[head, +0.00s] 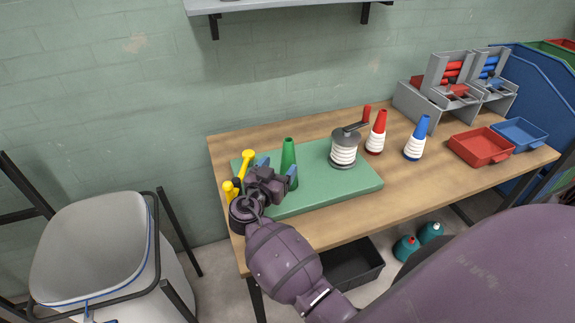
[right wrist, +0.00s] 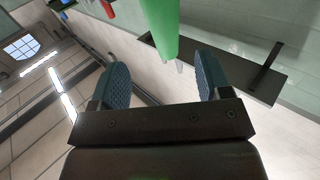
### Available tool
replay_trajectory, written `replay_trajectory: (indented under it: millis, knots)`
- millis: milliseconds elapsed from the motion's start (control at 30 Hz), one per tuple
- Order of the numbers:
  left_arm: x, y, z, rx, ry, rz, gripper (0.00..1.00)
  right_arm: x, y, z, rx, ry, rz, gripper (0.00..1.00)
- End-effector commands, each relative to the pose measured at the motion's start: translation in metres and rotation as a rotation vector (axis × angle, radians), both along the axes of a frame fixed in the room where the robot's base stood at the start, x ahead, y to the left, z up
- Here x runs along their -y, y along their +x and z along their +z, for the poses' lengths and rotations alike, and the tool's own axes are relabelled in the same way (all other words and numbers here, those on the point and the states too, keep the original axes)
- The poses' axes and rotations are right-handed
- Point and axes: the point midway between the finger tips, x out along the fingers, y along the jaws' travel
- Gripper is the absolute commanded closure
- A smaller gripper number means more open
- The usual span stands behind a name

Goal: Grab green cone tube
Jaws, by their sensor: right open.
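The green cone tube (head: 288,153) stands upright on the green mat (head: 350,180) near its left side. My right gripper (head: 278,166) is open at the cone, with one blue finger pad on each side of it. In the right wrist view the green cone (right wrist: 163,25) shows between and beyond the two open pads of the right gripper (right wrist: 163,72). I cannot tell whether either pad touches it. The cone's base is partly hidden by the gripper. My left gripper is not in view.
A yellow piece (head: 245,162) is left of the gripper. A winder with white thread (head: 343,154) stands right of the cone. Red (head: 378,130) and blue (head: 418,136) cones with white thread, a red tray (head: 482,147) and a blue tray (head: 519,133) are farther right.

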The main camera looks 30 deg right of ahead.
Motion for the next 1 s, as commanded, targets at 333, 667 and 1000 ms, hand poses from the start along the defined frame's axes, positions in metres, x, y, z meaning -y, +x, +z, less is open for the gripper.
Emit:
replay_trajectory:
  millis: [333,667,1000]
  knots:
    - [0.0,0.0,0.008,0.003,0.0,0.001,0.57,0.025,0.017,0.0,-0.001,-0.001,0.002,0.29]
    - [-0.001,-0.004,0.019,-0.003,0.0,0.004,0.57,0.052,0.04,-0.005,-0.001,-0.002,0.002,0.29]
    - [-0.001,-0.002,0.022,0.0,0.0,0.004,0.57,0.065,0.047,-0.008,-0.001,0.001,0.002,0.29]
